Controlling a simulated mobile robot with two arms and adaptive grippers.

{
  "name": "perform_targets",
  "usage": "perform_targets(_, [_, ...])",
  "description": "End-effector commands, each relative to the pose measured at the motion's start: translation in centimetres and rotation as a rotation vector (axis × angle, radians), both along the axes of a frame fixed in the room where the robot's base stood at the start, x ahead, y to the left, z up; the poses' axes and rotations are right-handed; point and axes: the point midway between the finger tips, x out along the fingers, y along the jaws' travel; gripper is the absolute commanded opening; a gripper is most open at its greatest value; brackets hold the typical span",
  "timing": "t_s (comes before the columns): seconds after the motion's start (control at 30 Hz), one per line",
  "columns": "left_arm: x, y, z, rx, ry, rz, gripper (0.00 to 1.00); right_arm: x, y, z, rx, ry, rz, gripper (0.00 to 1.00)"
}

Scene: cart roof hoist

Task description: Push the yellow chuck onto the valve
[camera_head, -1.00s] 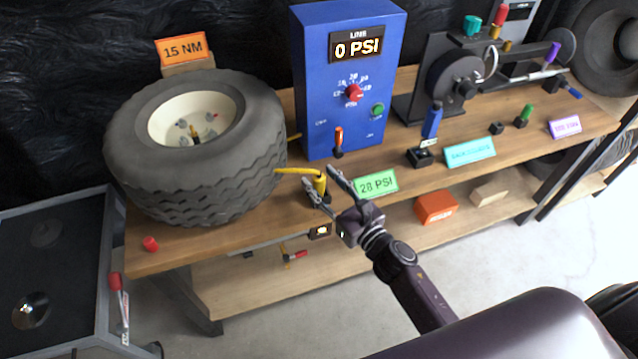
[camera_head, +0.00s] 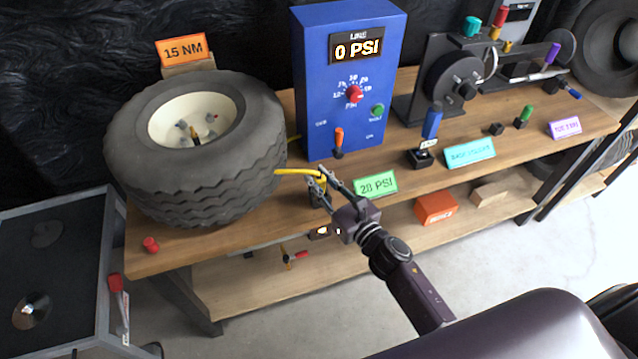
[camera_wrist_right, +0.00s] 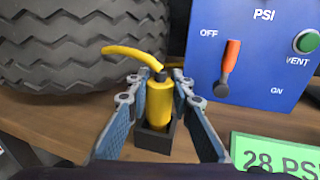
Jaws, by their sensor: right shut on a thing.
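The yellow chuck (camera_wrist_right: 160,98) stands upright in a small dark holder (camera_wrist_right: 153,138) on the bench, with its yellow hose bending off to the left. My right gripper (camera_wrist_right: 159,82) has its fingers on both sides of the chuck and is shut on it. In the head view the right gripper (camera_head: 318,181) hides most of the chuck, and the yellow hose (camera_head: 298,172) shows beside it. The tire (camera_head: 205,170) lies flat on the bench to the left, with a pale rim (camera_head: 160,128). I cannot make out the valve clearly among the small parts inside the rim. My left gripper is not in view.
The blue inflator box (camera_head: 345,100) reads 0 PSI and stands behind the chuck, with an orange lever (camera_head: 339,137). A green 28 PSI sign (camera_head: 376,186) is just right of the gripper. A red cap (camera_head: 151,244) lies at the bench's front left.

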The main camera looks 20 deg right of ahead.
Motion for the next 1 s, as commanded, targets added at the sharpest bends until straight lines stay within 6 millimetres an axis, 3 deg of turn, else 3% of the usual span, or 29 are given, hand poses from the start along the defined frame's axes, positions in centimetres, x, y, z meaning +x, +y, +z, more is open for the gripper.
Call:
perform_targets(0.17, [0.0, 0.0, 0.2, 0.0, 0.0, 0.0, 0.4, 0.0, 0.0, 0.7, -0.001, -0.002, 0.002, 0.0])
perform_targets(0.37, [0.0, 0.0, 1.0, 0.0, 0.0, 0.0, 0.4, 0.0, 0.0, 3.2, -0.004, -0.004, 0.003, 0.0])
perform_targets(0.8, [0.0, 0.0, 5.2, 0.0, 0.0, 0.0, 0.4, 0.0, 0.0, 14.8, -0.006, -0.007, 0.004, 0.0])
perform_targets(1.0, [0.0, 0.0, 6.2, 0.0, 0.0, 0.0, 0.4, 0.0, 0.0, 18.3, -0.003, -0.004, 0.002, 0.0])
